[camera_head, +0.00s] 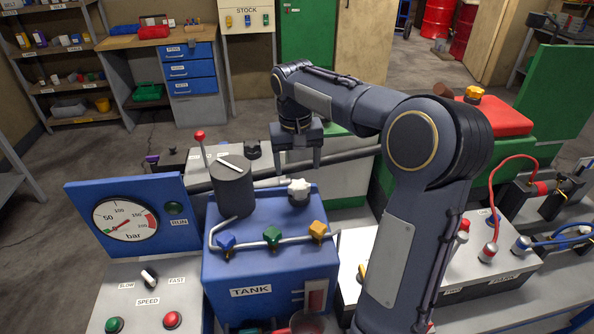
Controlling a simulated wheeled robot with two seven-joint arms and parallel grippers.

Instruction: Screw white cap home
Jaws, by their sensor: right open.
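The white cap (299,186) sits on a dark round neck (298,200) at the back right of the top of the blue tank (270,270). It has a lobed, knob-like shape. I cannot tell how far down its thread it sits. My right gripper (299,164) points down with its two fingers apart. It shows just above the cap in the picture, with nothing visible between its fingers. The exact gap to the cap is hard to judge. My left gripper is not in view.
A dark cylinder (232,187) stands left of the cap, and a red-topped lever (200,137) rises behind it. Blue, green and yellow valve handles (272,236) line the tank's front. A pressure gauge (125,219) stands at left.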

